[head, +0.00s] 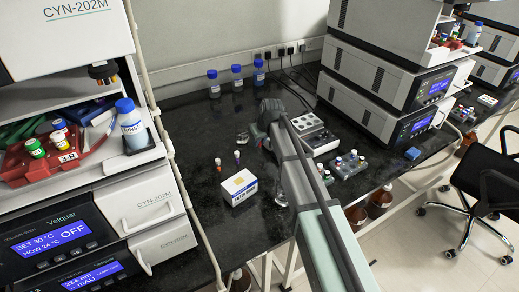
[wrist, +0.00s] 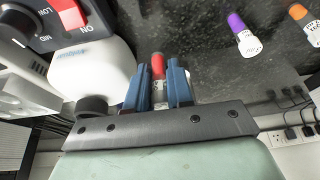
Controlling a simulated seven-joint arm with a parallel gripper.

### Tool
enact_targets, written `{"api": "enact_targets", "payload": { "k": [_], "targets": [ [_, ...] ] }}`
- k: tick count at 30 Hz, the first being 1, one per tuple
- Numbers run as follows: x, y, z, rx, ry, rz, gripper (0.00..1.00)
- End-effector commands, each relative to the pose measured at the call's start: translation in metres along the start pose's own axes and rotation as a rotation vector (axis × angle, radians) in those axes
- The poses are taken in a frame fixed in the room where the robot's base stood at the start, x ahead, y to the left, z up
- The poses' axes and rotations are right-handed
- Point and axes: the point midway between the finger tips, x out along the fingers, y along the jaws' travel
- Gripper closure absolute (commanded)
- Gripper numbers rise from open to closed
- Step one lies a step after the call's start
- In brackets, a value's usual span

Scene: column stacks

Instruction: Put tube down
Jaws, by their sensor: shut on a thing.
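The held tube (wrist: 158,66) has a red cap and a white label. In the wrist view my gripper (wrist: 159,82) has its two blue fingers shut on it, one on each side. The tube's lower part is hidden behind the fingers and the gripper's edge. In the head view my arm reaches over the bench, and I cannot make out the fingers or the held tube there.
A purple-capped tube (wrist: 240,34) and an orange-capped tube (wrist: 302,16) stand on the black bench (head: 190,150).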

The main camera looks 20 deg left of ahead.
Motion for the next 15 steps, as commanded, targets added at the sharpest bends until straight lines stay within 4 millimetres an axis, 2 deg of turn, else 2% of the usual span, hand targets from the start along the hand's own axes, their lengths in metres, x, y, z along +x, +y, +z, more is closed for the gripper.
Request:
{"api": "enact_targets", "payload": {
  "k": [12, 15],
  "targets": [
    [0.037, 0.000, 0.015, 0.000, 0.000, 0.000, 1.00],
    [0.041, 0.000, 0.017, 0.000, 0.001, 0.000, 1.00]
  ]
}}
